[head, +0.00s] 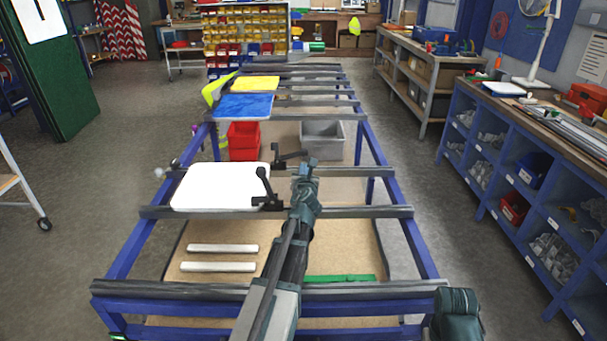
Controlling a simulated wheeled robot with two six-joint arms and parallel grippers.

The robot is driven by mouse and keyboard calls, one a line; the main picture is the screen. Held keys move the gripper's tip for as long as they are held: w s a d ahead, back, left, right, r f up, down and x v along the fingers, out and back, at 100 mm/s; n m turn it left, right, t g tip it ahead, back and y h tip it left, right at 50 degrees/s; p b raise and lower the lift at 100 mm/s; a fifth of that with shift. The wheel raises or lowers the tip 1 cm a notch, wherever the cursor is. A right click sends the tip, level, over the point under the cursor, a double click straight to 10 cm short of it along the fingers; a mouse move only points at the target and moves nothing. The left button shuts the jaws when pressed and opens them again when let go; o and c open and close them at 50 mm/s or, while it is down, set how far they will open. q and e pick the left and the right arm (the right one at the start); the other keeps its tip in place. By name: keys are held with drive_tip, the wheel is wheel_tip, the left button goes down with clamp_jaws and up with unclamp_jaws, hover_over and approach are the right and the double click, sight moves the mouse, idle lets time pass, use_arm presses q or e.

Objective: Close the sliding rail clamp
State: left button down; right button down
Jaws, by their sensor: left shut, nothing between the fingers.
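A white blank sign plate (222,187) lies across two dark rails of a blue frame. A black clamp with an upright lever (265,190) sits on the nearer rail at the plate's right edge. A second black clamp (288,156) sits on the farther rail, just beyond the plate's right corner. Which of them is the task's clamp, I cannot tell. My left gripper (309,164) is shut and empty, right of both clamps and above the rails. Whether it touches the farther clamp is unclear. My right gripper is out of view.
The blue frame (126,245) runs away from me. Farther along it lie a blue plate (243,106) and a yellow plate (255,83). Below stand a red bin (243,140) and a grey bin (322,140). A shelf bench (520,185) stands right, across a clear aisle.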

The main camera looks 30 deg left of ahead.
use_arm(q)
drive_tip(key=x, duration=0.5)
drive_tip(key=shift+w+a+f+b, duration=0.1)
drive_tip(key=shift+w+a+b, duration=0.15)
drive_tip(key=shift+w+b, duration=0.05)
drive_tip(key=shift+r+n+p, duration=0.3)
